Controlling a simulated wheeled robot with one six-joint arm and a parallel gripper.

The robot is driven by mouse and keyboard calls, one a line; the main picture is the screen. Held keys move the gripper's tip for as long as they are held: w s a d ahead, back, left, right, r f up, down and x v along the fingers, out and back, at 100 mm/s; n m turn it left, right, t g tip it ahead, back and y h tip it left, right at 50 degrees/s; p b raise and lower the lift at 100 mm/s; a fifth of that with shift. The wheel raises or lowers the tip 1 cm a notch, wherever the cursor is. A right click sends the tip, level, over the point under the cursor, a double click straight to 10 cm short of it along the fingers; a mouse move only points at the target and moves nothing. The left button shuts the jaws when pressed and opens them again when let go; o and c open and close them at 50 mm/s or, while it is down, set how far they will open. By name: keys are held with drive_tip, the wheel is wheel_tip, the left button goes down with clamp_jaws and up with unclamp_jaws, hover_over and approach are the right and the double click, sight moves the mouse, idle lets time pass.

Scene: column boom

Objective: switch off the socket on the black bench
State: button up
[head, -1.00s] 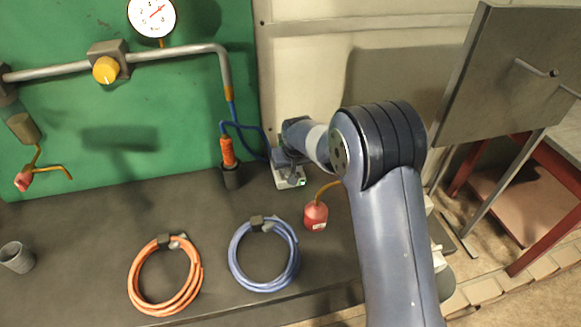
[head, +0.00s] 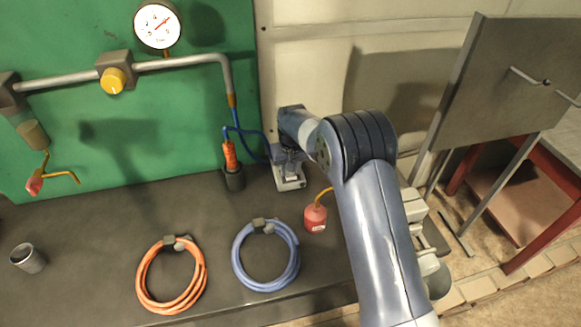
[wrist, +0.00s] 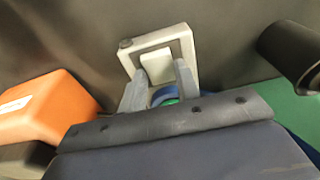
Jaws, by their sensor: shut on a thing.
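The socket (head: 291,184) is a pale grey box on the black bench (head: 110,225), near the wall. In the wrist view it shows as a pale square frame (wrist: 183,37) with a pale block (wrist: 157,68) inside it. My gripper (wrist: 159,69) is at the socket, with its two grey fingers on either side of this block, shut on it. A blue round part (wrist: 163,93) with a bright green patch shows between the fingers, nearer the palm. In the head view my arm hides the fingertips and part of the socket.
An orange-topped plug in a dark cup (head: 233,178) stands left of the socket. A red bottle (head: 315,218), a blue hose coil (head: 240,262), an orange hose coil (head: 143,280) and a metal cup (head: 27,258) are on the bench. Its left middle is clear.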

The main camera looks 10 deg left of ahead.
sight(291, 177)
drive_tip(key=o, duration=1)
drive_tip(key=r, duration=0.3)
drive_tip(key=s+r+b, duration=0.1)
drive_tip(key=r, duration=0.3)
drive_tip(key=r+b, duration=0.1)
drive_tip(key=r, duration=0.2)
drive_tip(key=shift+s+d+r, duration=0.15)
drive_tip(key=shift+d+r, duration=0.15)
drive_tip(key=shift+r, duration=0.1)
drive_tip(key=f, duration=0.3)
drive_tip(key=f+p, duration=0.1)
drive_tip(key=f, duration=0.3)
drive_tip(key=w+f+p, duration=0.1)
drive_tip(key=f, duration=0.2)
drive_tip(key=shift+w+a+f, duration=0.1)
drive_tip(key=shift+a+f, duration=0.15)
drive_tip(key=shift+f+b, duration=0.3)
drive_tip(key=shift+r+t+b, duration=0.1)
drive_tip(key=shift+t+b, duration=0.35)
drive_tip(key=shift+t, duration=0.05)
drive_tip(key=shift+r+p, duration=0.1)
drive_tip(key=shift+p, duration=0.2)
